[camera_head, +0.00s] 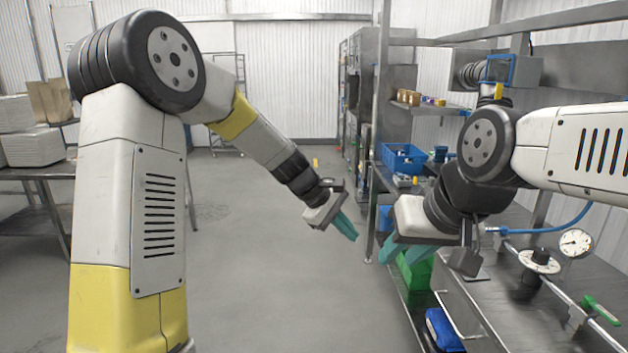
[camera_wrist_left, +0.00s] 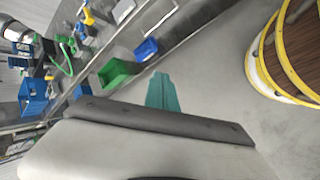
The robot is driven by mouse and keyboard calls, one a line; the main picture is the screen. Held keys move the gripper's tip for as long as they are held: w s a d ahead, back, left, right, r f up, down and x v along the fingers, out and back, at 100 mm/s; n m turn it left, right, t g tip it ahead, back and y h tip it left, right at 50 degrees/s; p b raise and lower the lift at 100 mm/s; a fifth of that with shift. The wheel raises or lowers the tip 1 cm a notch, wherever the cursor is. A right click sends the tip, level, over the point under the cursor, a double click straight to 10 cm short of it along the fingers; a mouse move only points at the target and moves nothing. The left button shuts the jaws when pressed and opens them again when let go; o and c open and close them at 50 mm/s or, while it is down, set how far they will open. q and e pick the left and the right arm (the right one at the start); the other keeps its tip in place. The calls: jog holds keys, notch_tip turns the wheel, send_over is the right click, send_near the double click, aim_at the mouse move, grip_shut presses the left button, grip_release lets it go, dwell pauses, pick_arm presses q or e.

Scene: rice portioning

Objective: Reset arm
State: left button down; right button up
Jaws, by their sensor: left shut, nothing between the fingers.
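My left gripper (camera_head: 345,225) hangs over open grey floor near the middle of the head view, its teal fingers pointing down to the right. The fingers are together with nothing between them. They also show close together in the left wrist view (camera_wrist_left: 163,92), above bare floor. My right gripper (camera_head: 390,250) is at the front edge of the metal workbench, with its teal fingers pointing down to the left. Its fingers overlap in the picture, so I cannot tell whether it is open or shut. Neither gripper visibly touches any object.
The metal workbench (camera_head: 520,310) runs along the right, with a pressure gauge (camera_head: 575,242) and pipe fittings. A blue crate (camera_head: 402,158) stands farther back. A green bin (camera_head: 416,270) and a blue bin (camera_head: 443,328) sit low at its front. The middle floor is clear.

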pick_arm(q)
jog(key=s+a+r+m+t+y, duration=0.2)
jog(key=s+a+r+m, duration=0.3)
jog(key=s+a+r, duration=0.6)
jog(key=s+a+m+t+y, duration=0.2)
jog(key=s+a+m+y, duration=0.1)
jog(key=s+a, duration=0.9)
jog(key=shift+s+a+f+m, duration=0.2)
jog(key=shift+s+f+m, duration=0.15)
jog(key=shift+s+m, duration=0.25)
